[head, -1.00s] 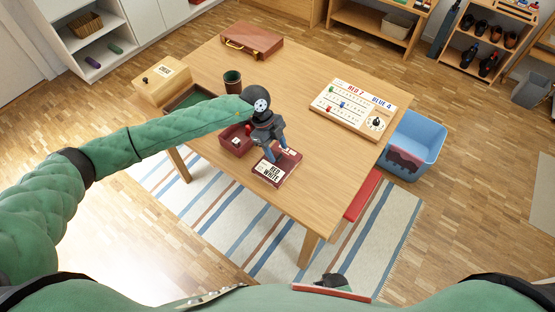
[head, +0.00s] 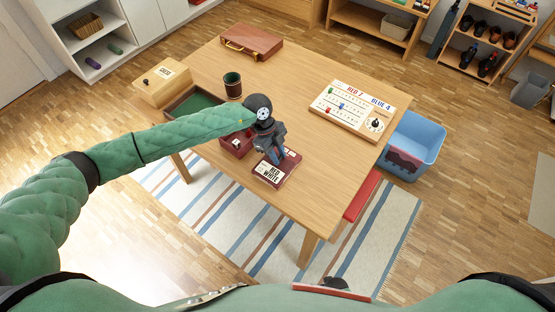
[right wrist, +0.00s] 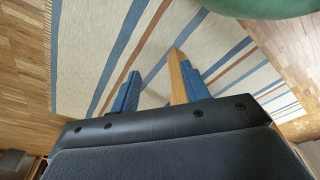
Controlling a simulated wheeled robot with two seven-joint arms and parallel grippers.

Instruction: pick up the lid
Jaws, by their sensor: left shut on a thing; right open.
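The lid (head: 271,175) is a flat dark red panel with a white label reading RED and WHITE. It lies at the near edge of the table in the head view. My left gripper (head: 276,157) is over its far part and shut on it, hiding some of its surface. The lid looks flat at table level; I cannot tell whether it is lifted. Next to it, to the left, is an open dark red box (head: 236,146) with small pieces inside. My right gripper (right wrist: 158,88) is open and empty in the right wrist view, above the striped rug.
The wooden table (head: 310,150) also holds a green-lined tray (head: 190,101), a dice cup (head: 232,85), a wooden box (head: 162,83), a brown case (head: 252,41) and a score board (head: 352,108). A blue bin (head: 424,139) stands right. A table leg (right wrist: 178,75) shows beyond my right fingers.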

